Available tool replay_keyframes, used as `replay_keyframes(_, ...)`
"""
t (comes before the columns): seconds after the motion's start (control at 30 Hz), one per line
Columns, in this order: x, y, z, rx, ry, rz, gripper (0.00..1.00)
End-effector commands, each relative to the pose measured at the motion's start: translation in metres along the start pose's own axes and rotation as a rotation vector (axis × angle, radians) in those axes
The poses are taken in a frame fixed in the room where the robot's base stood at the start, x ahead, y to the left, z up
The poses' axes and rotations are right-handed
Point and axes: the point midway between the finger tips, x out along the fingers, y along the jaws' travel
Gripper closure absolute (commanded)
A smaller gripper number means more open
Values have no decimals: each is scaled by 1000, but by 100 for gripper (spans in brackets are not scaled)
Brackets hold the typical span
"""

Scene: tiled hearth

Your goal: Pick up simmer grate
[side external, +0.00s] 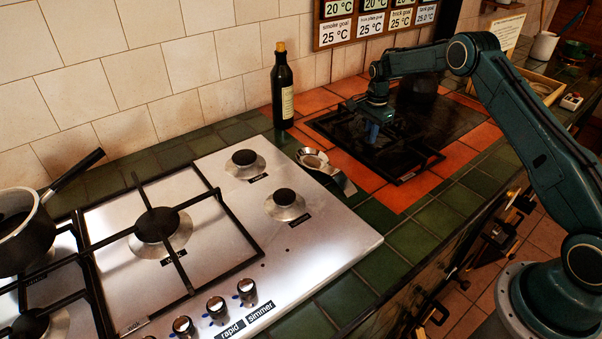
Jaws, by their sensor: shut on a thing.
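The simmer grate (408,178) is a black square frame of bars. It is over the orange tiles to the right of the cooktop, at the foot of the dark panel. My gripper (373,132) points down at the grate and is shut on one of its bars; the exact contact is small and dark. I cannot tell whether the grate rests on the tiles or is slightly raised. On the steel cooktop (330,237), the two right burners (245,158) and (285,198) stand bare, without a grate over them.
A dark bottle (282,92) stands by the wall, left of my gripper. A metal spoon rest (318,165) lies between cooktop and grate. Another grate (225,210) covers the middle burner. A saucepan (25,240) stands at the left. Knobs (216,308) line the front edge.

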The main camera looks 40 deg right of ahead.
Motion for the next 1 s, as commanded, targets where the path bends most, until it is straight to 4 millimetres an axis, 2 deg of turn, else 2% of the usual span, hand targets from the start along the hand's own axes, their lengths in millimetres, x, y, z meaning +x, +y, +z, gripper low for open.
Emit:
replay_keyframes(0.27,-14,-2,-1,0,2,-7,100)
replay_keyframes(0.47,-34,-2,0,0,3,-9,100)
replay_keyframes(0.67,-66,-2,0,0,3,-9,100)
replay_keyframes(1.0,-133,-2,-1,0,3,-11,100)
